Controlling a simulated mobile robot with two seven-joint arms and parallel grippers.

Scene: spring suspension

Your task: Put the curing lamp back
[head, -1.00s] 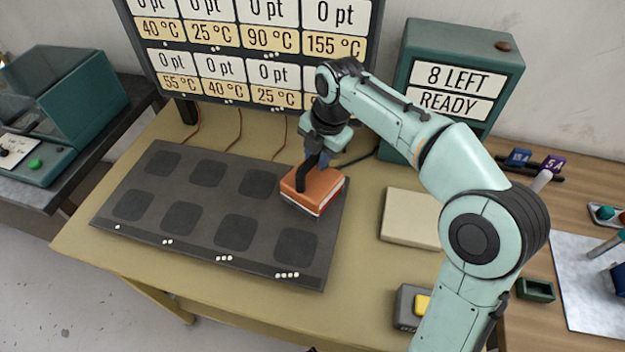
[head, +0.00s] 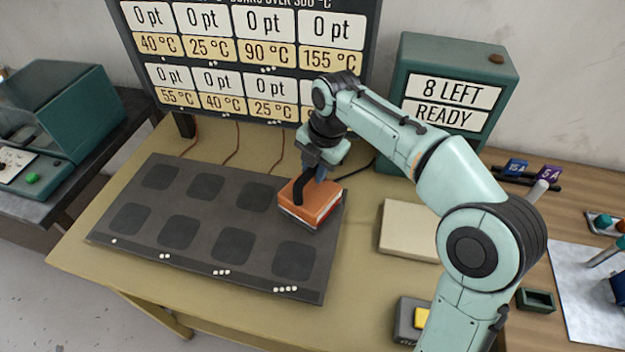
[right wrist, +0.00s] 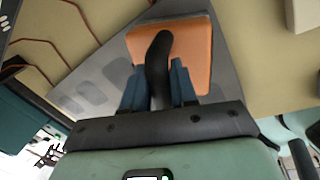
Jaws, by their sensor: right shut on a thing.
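The curing lamp, which I take to be the orange block (head: 318,199) with a pale lower edge and a curved black handle (head: 299,193), is at the back right corner of the dark mat (head: 130,225). I cannot tell whether it rests on the mat or is held just above it. My right gripper (head: 319,174) is above it, shut on the black handle. In the right wrist view, the blue fingers (right wrist: 158,88) stand on both sides of the handle (right wrist: 157,58), with the orange top (right wrist: 200,45) beyond. My left gripper is not in view.
The mat has several dark square pads, with white dots along its front edge. A sign board (head: 240,50) stands behind it. A green box (head: 455,60) reading "8 LEFT READY" stands at the back right. A beige slab (head: 408,229) and a grey box with a yellow button (head: 421,318) lie right of the mat.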

